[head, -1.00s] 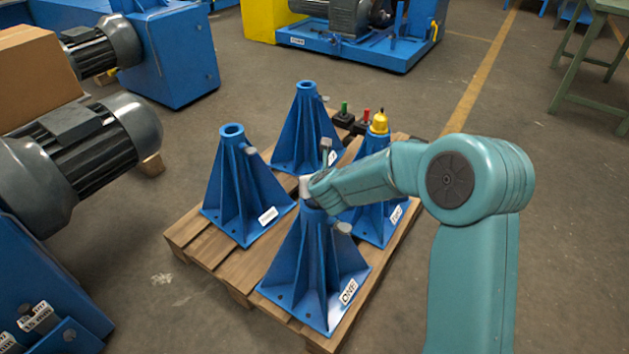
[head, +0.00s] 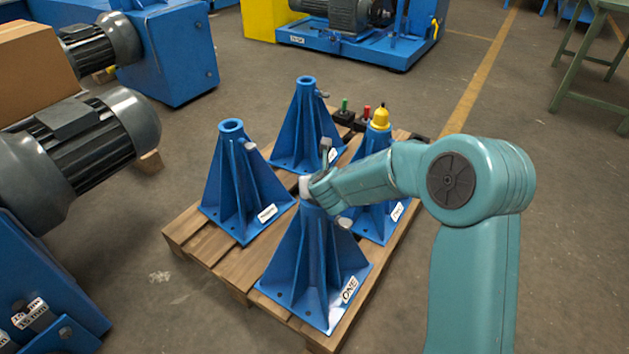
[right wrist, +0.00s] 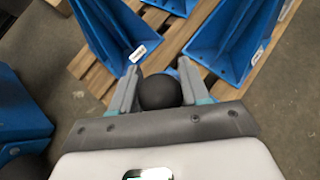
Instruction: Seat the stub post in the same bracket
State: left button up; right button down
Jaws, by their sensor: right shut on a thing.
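My right gripper (head: 316,184) is at the top of the front blue bracket marked ONE (head: 312,262), and hides its mouth. In the right wrist view my right gripper (right wrist: 159,76) is shut on a dark round-ended piece (right wrist: 160,93), which I take to be the stub post. Its lower part is hidden, so I cannot tell whether it is inside the bracket's socket. A grey screw knob (head: 344,223) sticks out of the bracket's right side, just below the gripper. My left gripper is not in view.
The bracket stands on a wooden pallet (head: 200,250) with a left bracket (head: 238,190), a rear one (head: 303,135) and a right one topped by a yellow cap (head: 380,119). Small red and green pieces sit behind. A motor (head: 80,150) stands at left.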

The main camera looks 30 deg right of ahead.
jog(key=shift+f+b, duration=0.3)
jog(key=shift+b, duration=0.15)
jog(key=shift+c, duration=2.4)
grip_release()
jog(key=shift+s+a+f, duration=0.1)
jog(key=shift+f, duration=0.1)
jog(key=p+v, duration=0.4)
jog(key=v, duration=1.2)
jog(key=shift+r, duration=0.3)
